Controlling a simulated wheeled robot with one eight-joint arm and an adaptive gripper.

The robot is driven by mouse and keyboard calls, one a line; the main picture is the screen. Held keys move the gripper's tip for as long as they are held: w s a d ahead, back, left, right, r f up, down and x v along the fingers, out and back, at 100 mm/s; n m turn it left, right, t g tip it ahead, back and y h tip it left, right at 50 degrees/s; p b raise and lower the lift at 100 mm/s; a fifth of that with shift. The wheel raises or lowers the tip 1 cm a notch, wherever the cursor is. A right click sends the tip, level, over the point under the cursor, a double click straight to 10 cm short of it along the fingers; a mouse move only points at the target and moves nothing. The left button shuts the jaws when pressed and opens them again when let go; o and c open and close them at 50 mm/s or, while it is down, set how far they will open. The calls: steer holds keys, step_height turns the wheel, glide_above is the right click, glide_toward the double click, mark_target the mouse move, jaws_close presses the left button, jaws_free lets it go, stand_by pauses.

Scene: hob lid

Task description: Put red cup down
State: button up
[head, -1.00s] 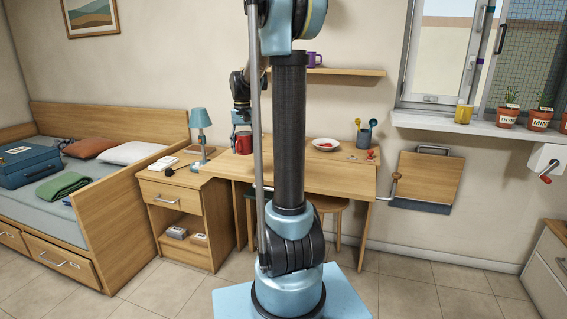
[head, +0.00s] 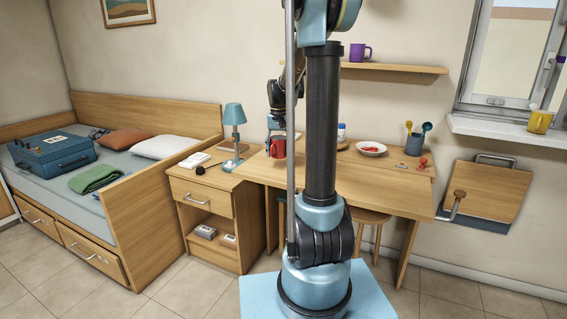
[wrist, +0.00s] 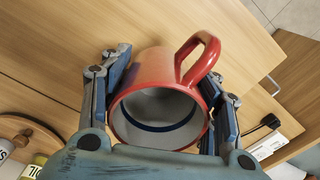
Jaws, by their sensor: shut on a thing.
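The red cup (head: 277,148) is at the left part of the wooden desk (head: 385,180) in the head view. My gripper (head: 276,135) is above it and shut on it. In the wrist view the cup (wrist: 160,70) sits between the two blue fingers of my gripper (wrist: 168,82). Its open mouth faces the camera, showing a pale inside with a dark blue ring. Its handle points up and right in that picture. The cup's base is hidden in the wrist view, and I cannot tell whether it touches the desk.
A white bowl with red contents (head: 371,149), a utensil holder (head: 414,144) and a small red item (head: 422,163) stand on the desk. A nightstand with a blue lamp (head: 234,115) is to the left. My arm column hides the desk's middle.

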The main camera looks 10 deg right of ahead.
mark_target(278, 167)
steer(key=shift+s+f, duration=0.15)
steer(key=shift+f, duration=2.15)
steer(key=o, duration=1.2)
steer(key=shift+a, duration=0.1)
